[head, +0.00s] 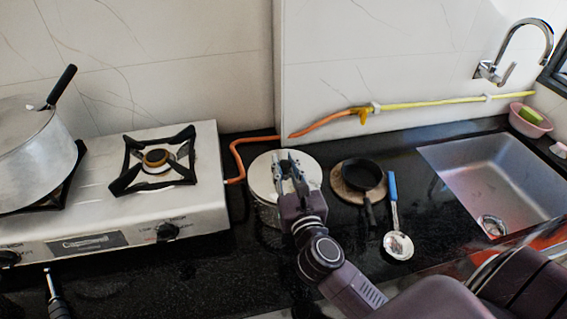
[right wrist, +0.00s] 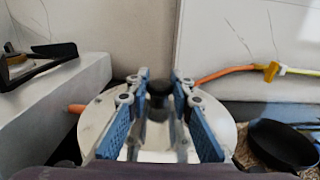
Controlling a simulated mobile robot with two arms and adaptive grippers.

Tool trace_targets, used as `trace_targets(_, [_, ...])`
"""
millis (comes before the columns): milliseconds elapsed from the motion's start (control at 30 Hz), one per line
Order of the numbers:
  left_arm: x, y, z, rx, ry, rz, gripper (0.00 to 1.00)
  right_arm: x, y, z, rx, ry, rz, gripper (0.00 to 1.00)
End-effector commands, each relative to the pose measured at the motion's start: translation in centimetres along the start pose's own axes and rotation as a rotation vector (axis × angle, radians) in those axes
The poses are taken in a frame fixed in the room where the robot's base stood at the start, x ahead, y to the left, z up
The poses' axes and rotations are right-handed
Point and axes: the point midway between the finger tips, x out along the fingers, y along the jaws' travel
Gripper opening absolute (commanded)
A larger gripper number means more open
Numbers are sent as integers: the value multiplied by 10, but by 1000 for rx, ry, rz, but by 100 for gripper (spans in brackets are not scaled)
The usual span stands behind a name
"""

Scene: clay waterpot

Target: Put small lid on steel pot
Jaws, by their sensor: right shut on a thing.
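The small lid (head: 260,178), a pale metal disc, is at the top of the steel pot (head: 266,215) beside the stove. Its edge lines up closely with the pot's rim; whether it touches all round I cannot tell. My right gripper (head: 288,165) is over the lid, its fingers shut on the lid's dark knob (right wrist: 157,107). In the right wrist view, the lid (right wrist: 94,122) spreads out on both sides of my blue-padded gripper (right wrist: 160,82). My arm hides part of the pot.
A steel stove (head: 120,225) with a large pot (head: 35,165) is at left. A black pan (head: 362,174) on a round board and a blue-handled ladle (head: 393,190) lie right of the pot. The sink (head: 490,175) is farther right. An orange hose (head: 240,160) runs behind.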

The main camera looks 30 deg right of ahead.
Motion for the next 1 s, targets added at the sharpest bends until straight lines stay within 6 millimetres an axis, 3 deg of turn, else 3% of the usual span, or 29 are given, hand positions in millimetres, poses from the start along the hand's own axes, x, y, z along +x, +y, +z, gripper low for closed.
trace_targets(1000, [9,2,-2,2,5,2,25,-3,2,-11,-1,-3,0,0])
